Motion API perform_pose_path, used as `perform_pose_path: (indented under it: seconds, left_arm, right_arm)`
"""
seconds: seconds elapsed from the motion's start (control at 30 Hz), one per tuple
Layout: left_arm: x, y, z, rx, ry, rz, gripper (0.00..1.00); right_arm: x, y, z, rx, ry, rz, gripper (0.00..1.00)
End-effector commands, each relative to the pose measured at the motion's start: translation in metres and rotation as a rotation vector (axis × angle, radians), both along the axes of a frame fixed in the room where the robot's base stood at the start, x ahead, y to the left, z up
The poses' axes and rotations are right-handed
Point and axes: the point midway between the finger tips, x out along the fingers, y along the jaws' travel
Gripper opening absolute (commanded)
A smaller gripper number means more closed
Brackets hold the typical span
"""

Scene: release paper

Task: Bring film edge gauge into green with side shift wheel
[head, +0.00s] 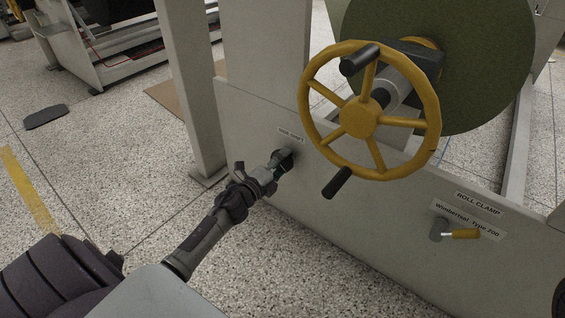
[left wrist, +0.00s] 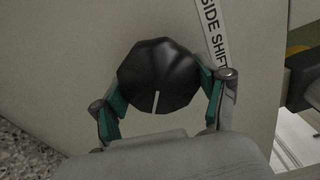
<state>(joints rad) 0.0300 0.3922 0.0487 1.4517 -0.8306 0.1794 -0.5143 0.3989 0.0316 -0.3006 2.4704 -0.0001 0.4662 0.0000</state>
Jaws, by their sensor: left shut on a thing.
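The side shift wheel is a black lobed knob with a white pointer line. It sits on the grey machine panel under a label reading SIDE SHIFT (left wrist: 215,32). In the left wrist view the knob (left wrist: 157,75) lies between the green-padded fingers of my left gripper (left wrist: 163,100), which is shut on it; the white line points toward the gripper's palm. In the head view my left gripper (head: 279,164) reaches the panel at the knob, which it mostly hides. I see no film edge gauge in either view. My right gripper is not in view.
A large yellow handwheel (head: 360,118) with black handles stands out from the panel, up and right of my left gripper. A dark green roll (head: 455,65) is behind it. A ROLL CLAMP lever (head: 465,234) with a yellow grip is lower right. Open speckled floor lies left.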

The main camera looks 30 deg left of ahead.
Motion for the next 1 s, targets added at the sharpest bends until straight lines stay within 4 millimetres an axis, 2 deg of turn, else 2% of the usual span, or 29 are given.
perform_pose_path:
  seconds: [0.67, 0.7, 0.83, 1.0]
  left_arm:
    - [-0.0006, -0.0015, -0.002, 0.06, -0.002, -0.003, 0.39]
    - [-0.0006, -0.0015, -0.002, 0.06, -0.002, -0.003, 0.79]
    - [-0.0006, -0.0011, -0.0017, 0.059, -0.002, -0.002, 0.99]
    - [-0.0003, -0.0005, -0.001, 0.059, -0.003, -0.001, 0.99]
  right_arm:
    - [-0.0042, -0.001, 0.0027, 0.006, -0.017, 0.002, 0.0]
    - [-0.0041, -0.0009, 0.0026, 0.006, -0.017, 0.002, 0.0]
    - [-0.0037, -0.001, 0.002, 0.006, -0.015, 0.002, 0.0]
    - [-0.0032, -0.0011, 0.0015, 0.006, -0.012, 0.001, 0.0]
